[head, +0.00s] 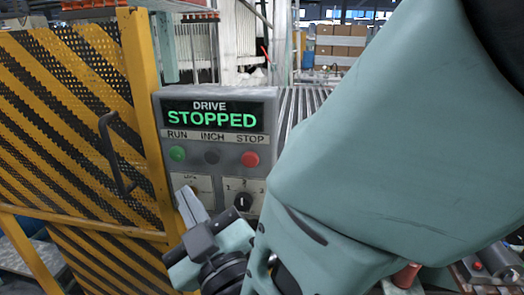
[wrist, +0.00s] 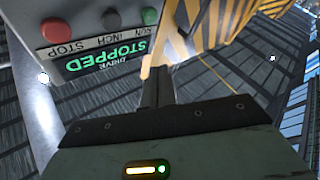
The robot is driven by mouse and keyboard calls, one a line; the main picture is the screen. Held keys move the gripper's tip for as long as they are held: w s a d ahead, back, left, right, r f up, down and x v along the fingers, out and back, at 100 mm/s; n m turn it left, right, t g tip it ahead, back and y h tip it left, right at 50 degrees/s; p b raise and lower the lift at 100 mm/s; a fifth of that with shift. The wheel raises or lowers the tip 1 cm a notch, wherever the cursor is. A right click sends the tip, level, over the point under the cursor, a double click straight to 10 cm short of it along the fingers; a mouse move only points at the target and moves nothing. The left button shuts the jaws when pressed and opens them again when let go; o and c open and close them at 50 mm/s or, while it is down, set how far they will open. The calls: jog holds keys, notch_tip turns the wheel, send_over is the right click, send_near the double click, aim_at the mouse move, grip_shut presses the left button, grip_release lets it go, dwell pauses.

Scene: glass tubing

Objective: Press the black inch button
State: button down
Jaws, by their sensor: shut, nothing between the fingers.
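The black inch button (head: 211,157) sits on the grey control panel (head: 267,140), between the green run button (head: 177,154) and the red stop button (head: 250,159). In the upside-down wrist view the inch button (wrist: 112,18) shows at the top, left of my fingers. My gripper (head: 187,203) is shut and empty, below and left of the inch button in the head view, in front of the panel's lower left. The closed fingers (wrist: 159,82) show apart from all three buttons in the wrist view.
A yellow-and-black mesh guard gate (head: 70,110) with a dark handle stands left of the panel. A selector knob (head: 243,201) sits under the stop button; my fingers partly cover a second control left of it. Rollers lie behind the panel. My arm covers the right.

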aim_at(213, 156)
jog(key=shift+w+d+p, duration=0.2)
jog(key=shift+w+p, duration=0.15)
jog(key=shift+w, duration=1.85)
jog(key=shift+w+d+p, duration=0.15)
jog(key=shift+w+p, duration=0.2)
jog(key=shift+w, duration=1.85)
jog(key=shift+w, duration=0.1)
jog(key=shift+w+b, duration=0.3)
